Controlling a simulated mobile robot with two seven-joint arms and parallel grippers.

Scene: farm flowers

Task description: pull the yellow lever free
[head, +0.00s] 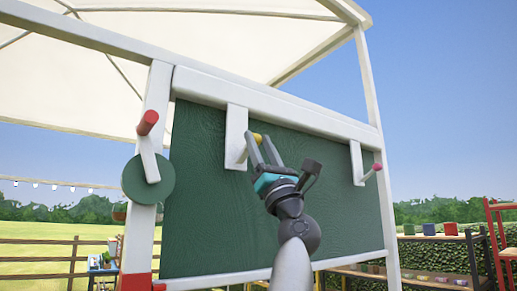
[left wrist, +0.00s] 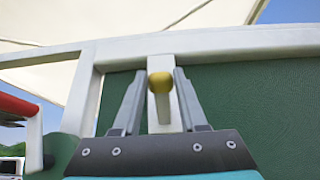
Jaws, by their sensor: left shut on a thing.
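The yellow lever (head: 257,138) is a short peg with a rounded yellow end on a white upright bracket (head: 236,135) fixed to the dark green board. My left gripper (head: 262,148) reaches up to it, its two grey fingers shut on the lever. In the left wrist view the yellow knob (left wrist: 160,82) sits between the fingertips (left wrist: 160,86), with the white bracket behind it. The lever's shaft is mostly hidden behind its end and the fingers. My right gripper is in neither view.
A red-handled lever (head: 147,123) with a green disc (head: 148,178) is on the left post. A pink-tipped lever (head: 377,167) is on the right bracket. The white frame surrounds the green board (head: 210,225). Shelves with coloured boxes (head: 429,229) stand at right.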

